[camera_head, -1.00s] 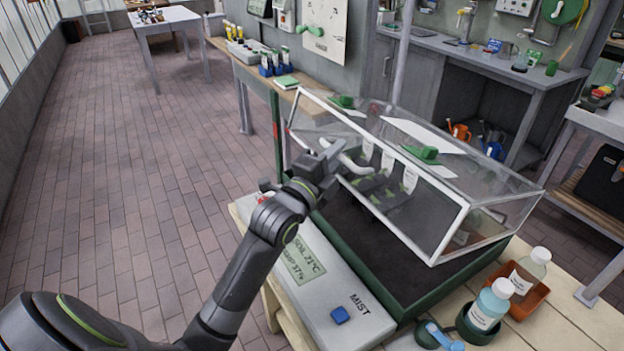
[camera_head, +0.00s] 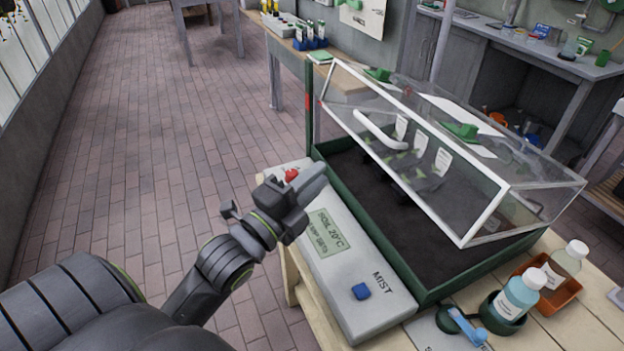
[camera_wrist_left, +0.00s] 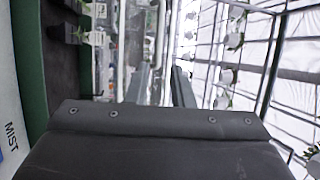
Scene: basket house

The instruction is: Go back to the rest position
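My right gripper is not in view.
The panel has a blue MIST button (camera_head: 361,291) and a small display (camera_head: 328,232). Two bottles (camera_head: 520,295) stand at the bench's right, one in an orange tray (camera_head: 556,287). The brick floor (camera_head: 130,150) at left is clear.

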